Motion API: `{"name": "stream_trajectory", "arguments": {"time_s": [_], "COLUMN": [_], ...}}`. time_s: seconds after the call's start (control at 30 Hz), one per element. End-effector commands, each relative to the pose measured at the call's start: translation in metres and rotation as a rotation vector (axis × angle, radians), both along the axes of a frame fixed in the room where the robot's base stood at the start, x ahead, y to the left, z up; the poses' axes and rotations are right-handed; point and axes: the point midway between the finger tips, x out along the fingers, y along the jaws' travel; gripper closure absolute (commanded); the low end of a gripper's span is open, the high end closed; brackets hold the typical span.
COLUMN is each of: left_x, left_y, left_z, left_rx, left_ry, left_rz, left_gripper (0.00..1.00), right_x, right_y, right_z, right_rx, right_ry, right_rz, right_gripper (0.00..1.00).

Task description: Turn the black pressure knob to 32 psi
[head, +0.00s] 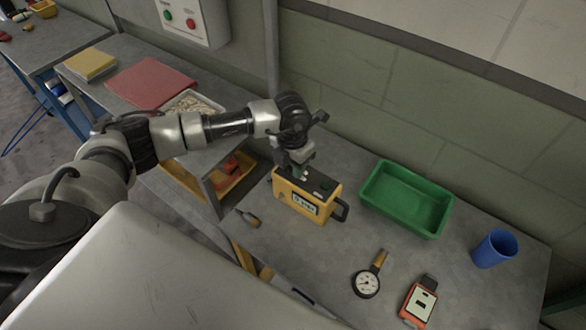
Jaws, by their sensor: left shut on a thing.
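A yellow box-shaped device (285,196) with a dark top, a front display and a black side handle stands upright on the grey table. The display's reading is too small to tell. My left gripper (298,175) reaches down onto the left part of the device's top from above. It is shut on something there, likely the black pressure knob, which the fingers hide. A small green spot shows on the top to the right of the fingers. My right gripper is not in view.
A green tray (440,222) stands right of the device, with a blue cup (494,248) further right. A round gauge (367,283) and an orange device (419,301) lie in front. A small screwdriver-like tool (249,218) lies left, near the table edge.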

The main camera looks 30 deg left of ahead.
Motion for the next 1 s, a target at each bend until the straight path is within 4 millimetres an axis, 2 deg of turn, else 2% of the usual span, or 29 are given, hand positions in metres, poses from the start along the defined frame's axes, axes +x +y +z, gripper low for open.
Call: {"name": "stream_trajectory", "arguments": {"time_s": [0.03,0.6,1.0], "left_x": [0.002,0.002,0.001], "left_y": [0.000,-0.001,-0.001], "left_z": [-0.004,-0.004,-0.002], "left_rx": [0.000,0.000,-0.001], "left_ry": [-0.006,-0.006,-0.005], "left_rz": [-0.044,-0.584,-0.872], "left_gripper": [0.93,0.93,0.93], "right_x": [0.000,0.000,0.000], "right_y": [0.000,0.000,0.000], "right_z": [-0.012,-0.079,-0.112], "right_rx": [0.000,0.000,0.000], "right_ry": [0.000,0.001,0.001], "right_rz": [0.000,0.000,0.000], "right_gripper": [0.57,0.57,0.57]}}
